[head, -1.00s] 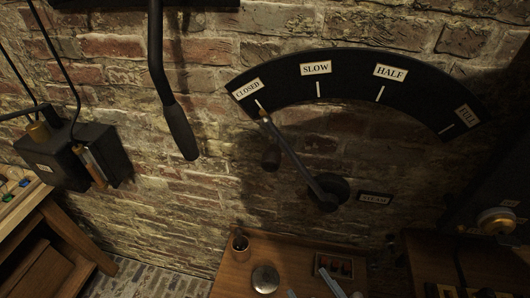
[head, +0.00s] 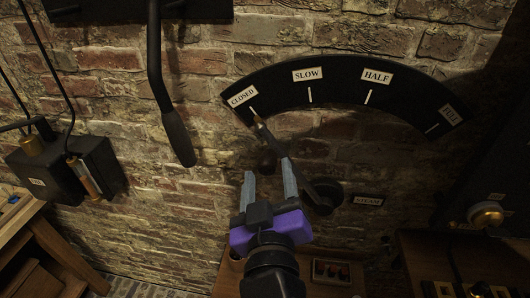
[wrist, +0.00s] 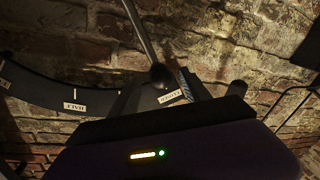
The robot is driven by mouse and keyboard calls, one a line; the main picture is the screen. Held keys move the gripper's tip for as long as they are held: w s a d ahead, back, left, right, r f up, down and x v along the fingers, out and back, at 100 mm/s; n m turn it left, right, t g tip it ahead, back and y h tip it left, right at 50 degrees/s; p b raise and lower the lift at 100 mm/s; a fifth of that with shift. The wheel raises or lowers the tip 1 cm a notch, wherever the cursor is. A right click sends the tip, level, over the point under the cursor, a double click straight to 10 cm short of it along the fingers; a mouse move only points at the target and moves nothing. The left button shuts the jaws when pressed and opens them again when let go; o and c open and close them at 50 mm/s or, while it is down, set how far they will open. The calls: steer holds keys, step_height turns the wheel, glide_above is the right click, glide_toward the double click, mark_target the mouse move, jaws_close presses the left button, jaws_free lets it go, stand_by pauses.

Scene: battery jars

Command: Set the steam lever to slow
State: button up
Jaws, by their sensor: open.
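The steam lever (head: 285,152) is a thin dark arm on a round pivot at the brick wall. Its tip points at the CLOSED mark, the leftmost on the black curved scale (head: 270,86). The SLOW label (head: 309,75) is right of CLOSED. In the wrist view the lever (wrist: 142,32) comes down from the top, and my gripper's body hides part of the scale.
A black hanging handle (head: 178,138) is up and left of my gripper. A dark box (head: 68,167) is on the wall at left. A brass knob (head: 486,214) is at right. Bare brick surrounds the scale.

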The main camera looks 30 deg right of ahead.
mark_target(267, 153)
steer(key=p+x, duration=0.2)
steer(key=x, duration=0.5)
steer(key=shift+d, duration=0.1)
jaws_close()
steer(key=shift+f, duration=0.1)
stand_by(1.2)
